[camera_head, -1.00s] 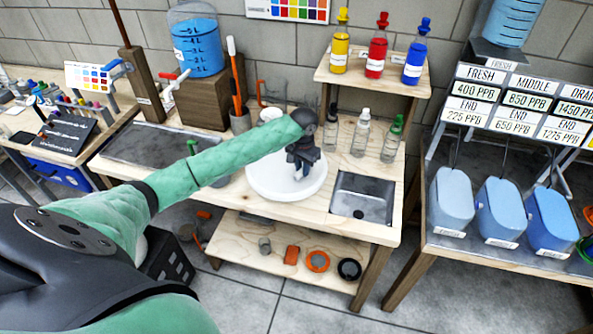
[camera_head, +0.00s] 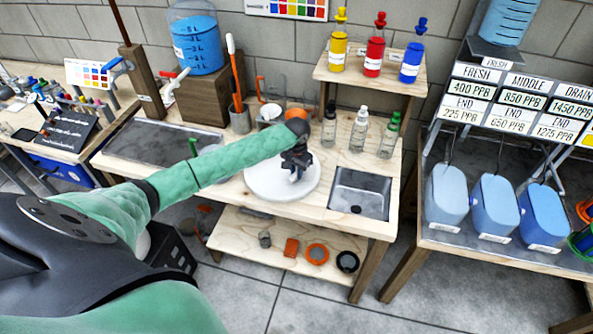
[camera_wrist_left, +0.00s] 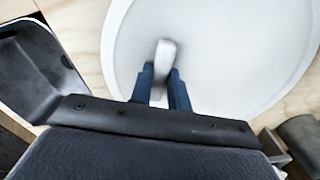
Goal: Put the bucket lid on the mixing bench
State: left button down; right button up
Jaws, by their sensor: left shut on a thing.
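The bucket lid (camera_head: 258,187) is a large white disc with a small raised handle at its middle. It is at the front middle of the mixing bench (camera_head: 230,185), just left of the sink. My left gripper (camera_head: 297,168) reaches over the lid from the left and points down at it. In the left wrist view my left gripper (camera_wrist_left: 161,90) is shut on the lid's handle (camera_wrist_left: 165,58), and the lid (camera_wrist_left: 215,70) fills much of the view. Whether the lid touches the bench top is hard to tell. My right gripper does not show.
A small sink (camera_head: 360,193) lies right of the lid. Bottles (camera_head: 357,130) stand behind, below a shelf with yellow, red and blue bottles. A cup with brushes (camera_head: 240,120) and an orange cup (camera_head: 298,112) stand at the back. A grey tray (camera_head: 160,142) is at left.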

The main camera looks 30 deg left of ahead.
pick_arm(q)
jog(key=c, duration=1.3)
grip_release()
jog(key=shift+f, duration=0.1)
jog(key=shift+c, duration=0.2)
